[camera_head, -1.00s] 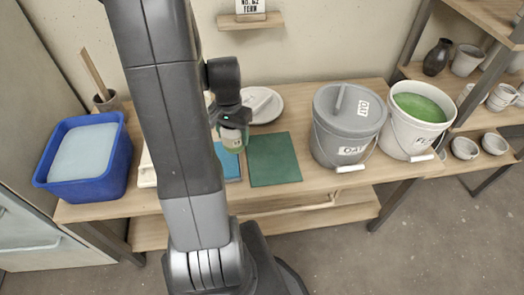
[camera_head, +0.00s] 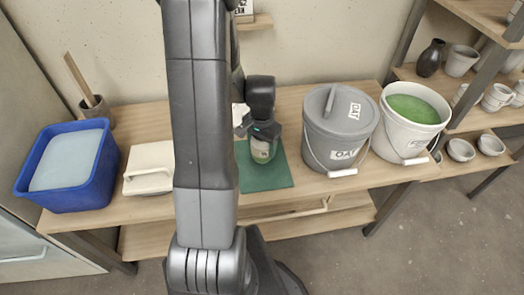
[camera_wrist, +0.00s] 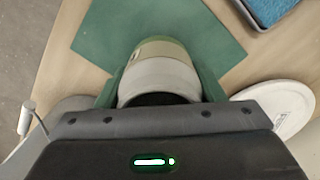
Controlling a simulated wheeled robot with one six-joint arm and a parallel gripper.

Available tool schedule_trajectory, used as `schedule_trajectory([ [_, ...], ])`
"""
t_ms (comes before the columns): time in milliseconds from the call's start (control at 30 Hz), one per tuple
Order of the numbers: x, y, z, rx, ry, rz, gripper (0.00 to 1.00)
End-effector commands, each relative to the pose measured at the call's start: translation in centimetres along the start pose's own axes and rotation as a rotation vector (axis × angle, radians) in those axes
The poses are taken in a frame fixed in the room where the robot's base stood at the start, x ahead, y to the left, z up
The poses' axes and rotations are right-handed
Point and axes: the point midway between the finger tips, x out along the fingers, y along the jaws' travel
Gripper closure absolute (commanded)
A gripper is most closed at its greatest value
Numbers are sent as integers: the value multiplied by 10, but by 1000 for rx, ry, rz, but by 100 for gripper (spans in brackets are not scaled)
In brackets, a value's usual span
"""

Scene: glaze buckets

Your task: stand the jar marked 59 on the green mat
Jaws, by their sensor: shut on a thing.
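My gripper (camera_head: 263,132) is shut on a pale greenish jar (camera_head: 263,151) with a light upper part and a label too small to read. The jar also shows in the wrist view (camera_wrist: 160,72), between my fingers. It is upright over the green mat (camera_head: 268,182), which shows in the wrist view too (camera_wrist: 100,35). I cannot tell whether the jar's base touches the mat or is slightly above it.
A grey lidded bucket (camera_head: 338,128) stands close to the right of the mat, and a white bucket of green glaze (camera_head: 411,120) beyond it. A blue tub (camera_head: 70,165) and a cream box (camera_head: 150,168) are at left. A white plate (camera_wrist: 275,115) and blue item (camera_wrist: 268,10) show in the wrist view.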

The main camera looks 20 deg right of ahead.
Motion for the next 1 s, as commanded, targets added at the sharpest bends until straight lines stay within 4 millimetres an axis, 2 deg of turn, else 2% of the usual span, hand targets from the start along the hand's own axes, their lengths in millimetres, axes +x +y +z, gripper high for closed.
schedule_trajectory([
  [100, 18, 0, 1, 0, -4, 2, 70],
  [200, 27, 0, 1, 0, -2, 2, 70],
  [567, 32, 0, 0, 0, 0, 0, 70],
  [600, 31, 0, 0, 0, 0, 0, 32],
  [667, 30, 0, 0, 0, 0, 0, 20],
  [700, 30, 0, 0, 0, 0, 0, 16],
  [1000, 28, 0, 0, 0, 0, 0, 16],
])
